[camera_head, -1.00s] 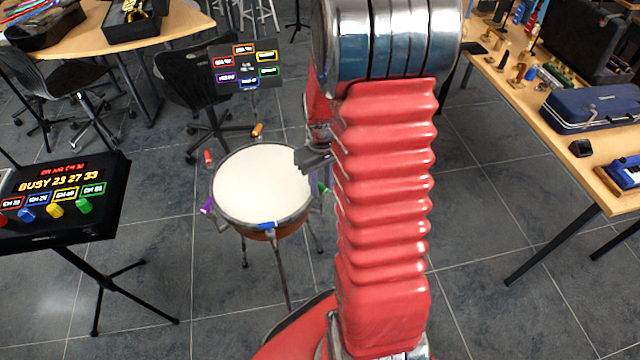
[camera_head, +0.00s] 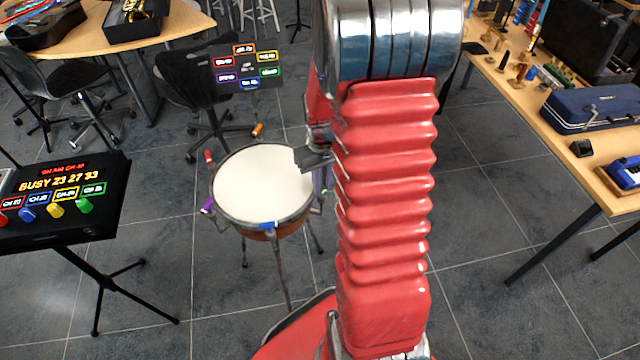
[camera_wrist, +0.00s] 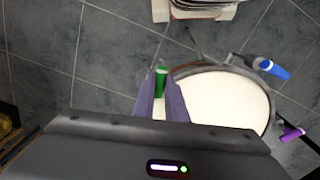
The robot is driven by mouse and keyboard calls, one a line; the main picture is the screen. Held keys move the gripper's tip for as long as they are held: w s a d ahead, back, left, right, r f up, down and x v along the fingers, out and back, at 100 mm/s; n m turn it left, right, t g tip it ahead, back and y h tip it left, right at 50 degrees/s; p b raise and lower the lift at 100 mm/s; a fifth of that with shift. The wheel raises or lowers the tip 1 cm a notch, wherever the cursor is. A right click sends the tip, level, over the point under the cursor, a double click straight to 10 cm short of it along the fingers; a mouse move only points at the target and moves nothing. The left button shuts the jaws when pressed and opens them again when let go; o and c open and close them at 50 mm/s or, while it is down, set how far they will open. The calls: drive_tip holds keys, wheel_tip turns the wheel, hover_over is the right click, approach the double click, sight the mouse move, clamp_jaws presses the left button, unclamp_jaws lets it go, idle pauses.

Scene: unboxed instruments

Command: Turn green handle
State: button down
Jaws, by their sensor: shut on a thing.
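The green handle (camera_wrist: 161,82) sticks out from the rim of a round drum with a white head (camera_head: 262,185); the drum also shows in the wrist view (camera_wrist: 222,100). My gripper (camera_wrist: 162,76) has its two purple fingers on either side of the green handle, shut on it. In the head view my gripper (camera_head: 320,180) is at the drum's right edge, partly behind my red arm, and the green handle is mostly hidden there.
The rim also carries red (camera_head: 208,157), orange (camera_head: 257,130), purple (camera_head: 207,205) and blue (camera_head: 267,226) handles. A black console (camera_head: 65,200) with coloured knobs stands left. A label panel (camera_head: 247,68) is behind the drum. A table (camera_head: 540,110) with instruments is right.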

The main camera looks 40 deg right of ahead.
drive_tip(key=shift+m, duration=1.6)
drive_tip(key=shift+a, duration=0.1)
drive_tip(key=c, duration=1.9)
unclamp_jaws()
drive_tip(key=shift+r, duration=0.1)
wheel_tip(320, 180, up, 14)
drive_tip(key=shift+f, duration=0.25)
